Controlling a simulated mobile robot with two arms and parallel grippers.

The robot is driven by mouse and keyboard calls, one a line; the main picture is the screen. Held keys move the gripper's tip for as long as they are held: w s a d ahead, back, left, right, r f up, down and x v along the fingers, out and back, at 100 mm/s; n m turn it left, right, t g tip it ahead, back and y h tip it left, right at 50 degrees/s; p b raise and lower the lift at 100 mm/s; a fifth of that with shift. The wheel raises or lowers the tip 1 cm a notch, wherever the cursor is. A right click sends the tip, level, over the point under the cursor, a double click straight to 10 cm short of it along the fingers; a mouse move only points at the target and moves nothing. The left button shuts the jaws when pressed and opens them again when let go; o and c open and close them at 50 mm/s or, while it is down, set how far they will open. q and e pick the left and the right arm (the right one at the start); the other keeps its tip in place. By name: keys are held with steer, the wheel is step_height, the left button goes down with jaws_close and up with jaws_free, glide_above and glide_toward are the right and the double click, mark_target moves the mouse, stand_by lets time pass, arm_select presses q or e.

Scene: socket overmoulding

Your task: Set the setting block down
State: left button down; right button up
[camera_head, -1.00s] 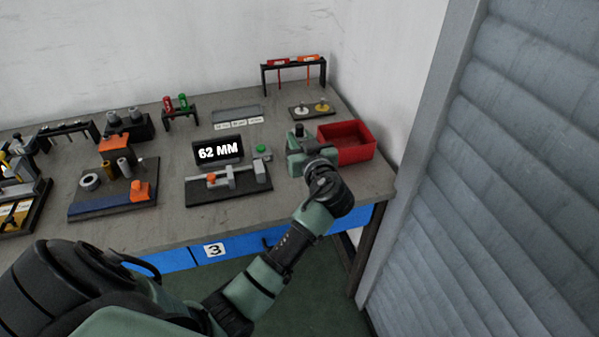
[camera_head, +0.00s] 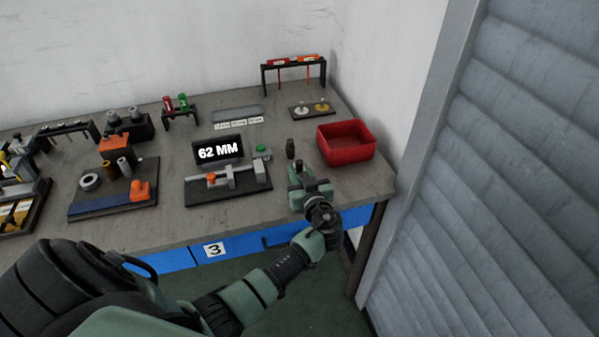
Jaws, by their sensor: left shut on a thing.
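My left gripper (camera_head: 297,172) is over the right part of the bench, pointing away from me, near the front edge. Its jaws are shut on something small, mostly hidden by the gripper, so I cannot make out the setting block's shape. My right gripper is not in view.
A red bin (camera_head: 346,143) stands to the right of the gripper. A gauge fixture (camera_head: 229,188) with a "62 MM" display (camera_head: 218,150) is at its left. A small plate with two round pieces (camera_head: 312,111) is behind. Bare bench (camera_head: 355,184) lies right of the gripper.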

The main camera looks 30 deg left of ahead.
arm_select(q)
steer(key=shift+f, duration=0.1)
steer(key=c, duration=1.5)
jaws_free()
steer(key=shift+f+b, duration=0.1)
steer(key=shift+b, duration=0.25)
steer(key=shift+c, duration=0.2)
steer(key=o, duration=0.4)
